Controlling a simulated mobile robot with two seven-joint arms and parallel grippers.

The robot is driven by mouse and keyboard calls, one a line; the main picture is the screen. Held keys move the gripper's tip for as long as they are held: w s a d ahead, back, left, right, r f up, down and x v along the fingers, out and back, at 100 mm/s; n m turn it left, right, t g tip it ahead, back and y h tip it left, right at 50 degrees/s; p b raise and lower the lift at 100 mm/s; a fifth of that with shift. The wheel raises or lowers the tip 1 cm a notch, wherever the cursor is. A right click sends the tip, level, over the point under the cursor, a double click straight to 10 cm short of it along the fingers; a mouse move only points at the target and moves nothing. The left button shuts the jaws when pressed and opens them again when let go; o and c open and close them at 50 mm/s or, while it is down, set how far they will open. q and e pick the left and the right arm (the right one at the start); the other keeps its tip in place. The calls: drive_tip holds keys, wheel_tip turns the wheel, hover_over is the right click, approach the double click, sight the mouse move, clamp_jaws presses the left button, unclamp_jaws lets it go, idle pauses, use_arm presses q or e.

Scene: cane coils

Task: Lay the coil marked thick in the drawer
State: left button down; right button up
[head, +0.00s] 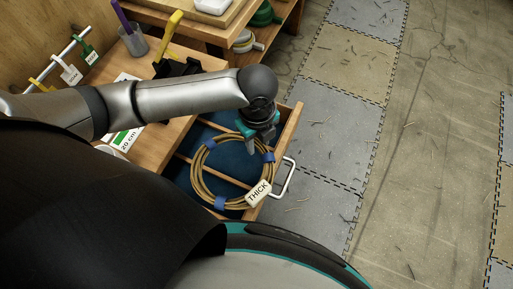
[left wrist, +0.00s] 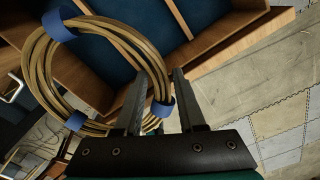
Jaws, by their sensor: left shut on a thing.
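The tan cane coil with the white THICK tag (head: 258,193) is a large ring with blue ties. My left gripper (head: 262,138) is shut on the coil's upper right part in the head view. In the left wrist view the coil (left wrist: 32,75) hangs to the left of the left gripper (left wrist: 164,78), with a blue tie near the fingers. The open drawer (head: 291,126) has a blue lining and wooden dividers. The coil is over the drawer, overlapping its front edge in the head view; I cannot tell its height. My right gripper is not in view.
The drawer's metal handle (head: 287,180) sticks out at the right. On the bench are a grey cup (head: 134,42) with a purple stick, a yellow-handled tool (head: 169,35) and a rail with tags (head: 70,72). Floor mats (head: 340,130) lie to the right.

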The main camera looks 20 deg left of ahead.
use_arm(q)
wheel_tip(320, 180, down, 2)
drive_tip(key=m, duration=0.6)
drive_tip(key=shift+s+m, duration=0.1)
drive_tip(key=shift+m, duration=0.3)
wheel_tip(320, 180, down, 2)
drive_tip(key=m, duration=0.6)
drive_tip(key=shift+s+a+m, duration=0.15)
drive_tip(key=shift+m, duration=0.15)
wheel_tip(320, 180, down, 5)
drive_tip(key=b, duration=0.5)
drive_tip(key=shift+b, duration=0.35)
drive_tip(key=shift+f+b, duration=0.2)
drive_tip(key=shift+b, duration=0.15)
wheel_tip(320, 180, down, 2)
drive_tip(key=shift+f+b, duration=0.1)
drive_tip(key=shift+b, duration=0.65)
drive_tip(key=shift+f, duration=0.1)
drive_tip(key=c, duration=1)
unclamp_jaws()
drive_tip(key=o, duration=0.6)
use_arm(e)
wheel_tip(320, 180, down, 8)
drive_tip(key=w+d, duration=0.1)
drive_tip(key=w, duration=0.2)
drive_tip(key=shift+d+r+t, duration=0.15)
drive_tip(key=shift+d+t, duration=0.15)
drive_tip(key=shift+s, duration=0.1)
